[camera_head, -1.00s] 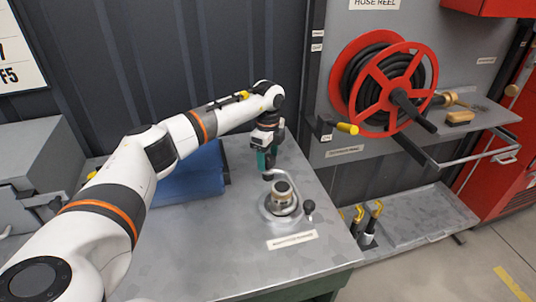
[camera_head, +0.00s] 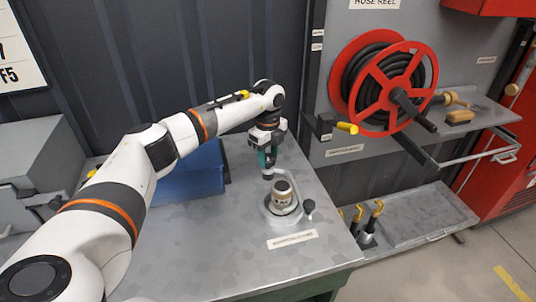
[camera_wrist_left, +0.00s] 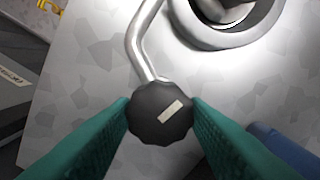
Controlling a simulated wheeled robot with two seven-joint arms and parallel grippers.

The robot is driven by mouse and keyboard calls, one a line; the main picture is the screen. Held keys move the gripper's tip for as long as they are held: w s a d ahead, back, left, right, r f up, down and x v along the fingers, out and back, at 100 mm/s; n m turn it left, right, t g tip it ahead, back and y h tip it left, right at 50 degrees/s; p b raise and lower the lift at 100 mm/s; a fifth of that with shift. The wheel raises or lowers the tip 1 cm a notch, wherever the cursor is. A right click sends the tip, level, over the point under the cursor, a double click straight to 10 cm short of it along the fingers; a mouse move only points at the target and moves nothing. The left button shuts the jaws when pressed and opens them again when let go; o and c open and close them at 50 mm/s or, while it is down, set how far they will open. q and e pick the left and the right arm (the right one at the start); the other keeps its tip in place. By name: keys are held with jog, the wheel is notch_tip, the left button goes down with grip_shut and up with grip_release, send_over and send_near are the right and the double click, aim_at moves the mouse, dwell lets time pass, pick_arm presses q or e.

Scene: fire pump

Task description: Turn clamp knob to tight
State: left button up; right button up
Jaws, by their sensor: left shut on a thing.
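A black faceted clamp knob (camera_wrist_left: 160,113) with a pale bar mark sits at the end of a bent metal rod in the left wrist view. The teal fingers of my left gripper (camera_head: 267,168) are shut on its two sides. The mark runs diagonally, lower left to upper right. In the head view the knob (camera_head: 268,177) is a small dark shape below the fingers. The rod belongs to a round metal fixture (camera_head: 283,200) holding a metal coupling, on the bench. A second black knob (camera_head: 309,207) stands at the fixture's right side. My right gripper is not in view.
The fixture stands on a grey metal bench (camera_head: 215,245) with a label (camera_head: 292,239) in front. A blue case (camera_head: 190,178) lies behind my left arm. A red hose reel (camera_head: 385,88) hangs on the wall at right. The bench front is clear.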

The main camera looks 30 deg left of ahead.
pick_arm(q)
jog(key=m, duration=0.4)
jog(key=shift+m, duration=0.3)
jog(key=m, duration=0.3)
jog(key=shift+m, duration=0.3)
jog(key=m, duration=0.4)
jog(key=shift+m, duration=0.3)
jog(key=m+b, duration=0.1)
jog(key=m, duration=0.7)
jog(key=shift+w, duration=0.1)
jog(key=m+b, duration=0.1)
jog(key=m, duration=0.3)
jog(key=shift+r+m, duration=0.1)
jog(key=shift+m, duration=0.2)
jog(key=m, duration=0.4)
jog(key=shift+m+b, duration=0.35)
jog(key=shift+m, duration=1.45)
